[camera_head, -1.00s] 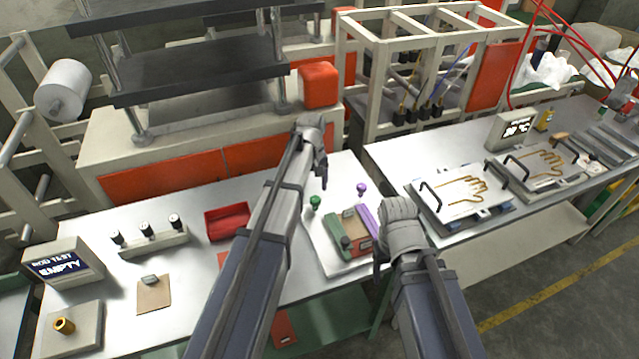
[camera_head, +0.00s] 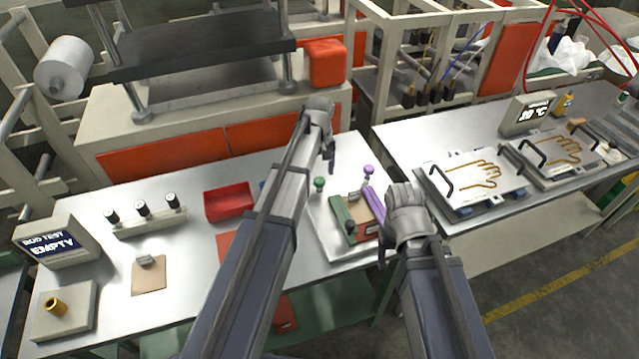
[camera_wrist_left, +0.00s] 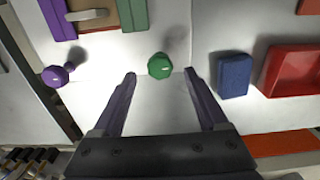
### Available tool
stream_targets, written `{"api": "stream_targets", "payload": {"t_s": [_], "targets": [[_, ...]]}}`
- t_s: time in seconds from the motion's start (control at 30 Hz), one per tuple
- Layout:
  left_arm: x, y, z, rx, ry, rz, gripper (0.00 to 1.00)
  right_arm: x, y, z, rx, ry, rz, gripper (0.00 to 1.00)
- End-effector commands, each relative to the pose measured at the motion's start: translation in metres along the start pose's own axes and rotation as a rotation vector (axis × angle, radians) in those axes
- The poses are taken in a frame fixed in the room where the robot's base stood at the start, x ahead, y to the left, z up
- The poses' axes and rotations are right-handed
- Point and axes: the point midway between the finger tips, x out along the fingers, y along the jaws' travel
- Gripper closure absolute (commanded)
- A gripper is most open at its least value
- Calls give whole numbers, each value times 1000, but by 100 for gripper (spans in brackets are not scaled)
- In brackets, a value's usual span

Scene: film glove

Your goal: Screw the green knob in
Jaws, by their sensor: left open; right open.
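The green knob (camera_head: 319,184) stands upright on a white board (camera_head: 321,217) on the left table. In the left wrist view the green knob (camera_wrist_left: 160,66) lies ahead of and between the fingertips of my open left gripper (camera_wrist_left: 159,76), with nothing held. In the head view my left gripper (camera_head: 327,160) hangs above and behind the knob. A fixture with a green block (camera_head: 338,212) and a purple block (camera_head: 373,203) sits in front of the knobs. My right gripper (camera_head: 384,250) is open beside the fixture's right side, partly hidden by its wrist.
A red bin (camera_head: 229,203) and a blue block (camera_wrist_left: 233,75) lie left of the board in the head view. A display reading EMPTY (camera_head: 55,241) stands far left. Two plates with glove outlines (camera_head: 477,178) lie on the right table.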

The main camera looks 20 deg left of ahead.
Motion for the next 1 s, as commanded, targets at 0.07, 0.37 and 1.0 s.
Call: {"api": "stream_targets", "payload": {"t_s": [0.07, 0.37, 1.0], "targets": [[18, 0, 0, 0, 0, 0, 24, 18, -2, -1, 0, 0, 0, 33], [31, 0, 0, 0, 0, 0, 24, 31, -3, -2, 0, 0, 0, 33], [30, 0, 0, 0, 0, 0, 73, 30, -3, -2, 0, 0, 0, 33]]}}
